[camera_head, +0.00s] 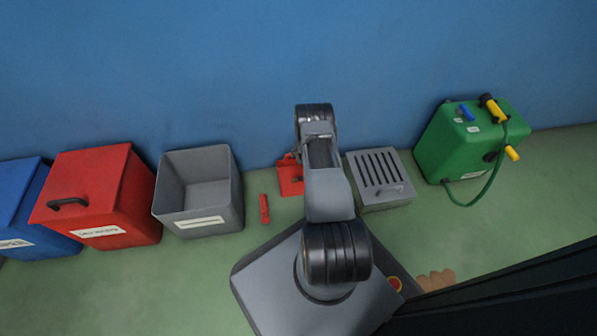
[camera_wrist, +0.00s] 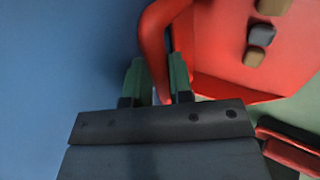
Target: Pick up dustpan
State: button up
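The red dustpan (camera_head: 291,183) lies on the floor by the blue wall, partly hidden by my arm. In the wrist view its red pan (camera_wrist: 225,55) fills the upper right, with several small brown and grey lumps in it. Its curved red handle (camera_wrist: 155,35) runs down toward my gripper (camera_wrist: 159,68). The two green fingers are apart, with the lower part of the handle showing between them. A gap shows between the left finger and the handle. In the head view my gripper is hidden behind my arm.
A red hand tool (camera_head: 264,209) lies left of the dustpan. An open grey bin (camera_head: 212,212), a red bin (camera_head: 125,200) and a blue bin (camera_head: 20,200) stand further left. A grey slatted box (camera_head: 388,198) and a green canister (camera_head: 455,150) stand to the right.

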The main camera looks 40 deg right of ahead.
grip_shut()
jog(key=shift+r+p, duration=0.45)
jog(key=shift+r, duration=0.15)
jog(key=s+a+r+p, duration=0.7)
jog(key=s+r+p, duration=0.2)
jog(key=s+r, duration=0.2)
jog(key=shift+s+r, duration=0.4)
jog(key=shift+s, duration=0.15)
